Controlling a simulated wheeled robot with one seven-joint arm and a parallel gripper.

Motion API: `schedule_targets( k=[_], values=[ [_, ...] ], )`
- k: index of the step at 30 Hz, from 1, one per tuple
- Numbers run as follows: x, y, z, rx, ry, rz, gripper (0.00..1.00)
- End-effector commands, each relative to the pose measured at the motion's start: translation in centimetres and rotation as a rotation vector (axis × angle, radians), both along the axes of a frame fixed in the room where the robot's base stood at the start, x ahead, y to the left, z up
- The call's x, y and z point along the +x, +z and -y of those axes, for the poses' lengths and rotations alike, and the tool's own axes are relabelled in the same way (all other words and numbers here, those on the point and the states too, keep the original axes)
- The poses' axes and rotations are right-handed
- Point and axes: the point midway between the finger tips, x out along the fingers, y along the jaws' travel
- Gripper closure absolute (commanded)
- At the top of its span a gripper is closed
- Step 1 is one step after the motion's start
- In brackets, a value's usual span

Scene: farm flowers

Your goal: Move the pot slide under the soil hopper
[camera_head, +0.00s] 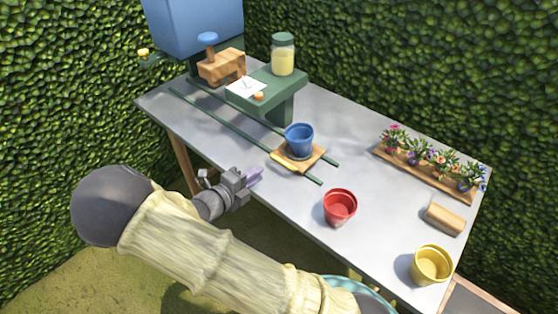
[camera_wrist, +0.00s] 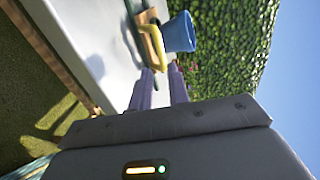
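The pot slide (camera_head: 283,160) is a square wooden plate on two green rails (camera_head: 222,133), near their front end. A blue pot (camera_head: 299,140) stands upright on it. The blue soil hopper (camera_head: 193,25) is at the back left, near the far end of the rails, its top cut off by the frame. My gripper (camera_head: 257,177) is to the left of the slide, apart from it, above the table's front edge. In the wrist view its purple fingers (camera_wrist: 160,86) are spread and empty, with the slide's yellow handle (camera_wrist: 152,52) and the blue pot (camera_wrist: 181,34) beyond them.
A green stand (camera_head: 268,92) with a jar (camera_head: 283,55) is beside the rails, and a wooden block with a blue knob (camera_head: 222,66) is near the hopper. A red pot (camera_head: 340,207), yellow pot (camera_head: 432,264) and flower tray (camera_head: 424,175) are to the right.

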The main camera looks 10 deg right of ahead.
Motion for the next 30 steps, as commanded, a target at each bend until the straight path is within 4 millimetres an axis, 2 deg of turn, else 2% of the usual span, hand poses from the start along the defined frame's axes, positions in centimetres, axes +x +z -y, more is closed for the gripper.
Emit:
schedule_targets(
  k=[16,21,30],
  values=[
    [5.5,-2.0,7.5,0.000,-0.001,0.001,0.82],
    [6.3,-2.3,8.6,0.001,0.000,-0.001,0.82],
    [6.4,-2.3,8.7,0.000,0.001,0.000,0.84]
  ],
)
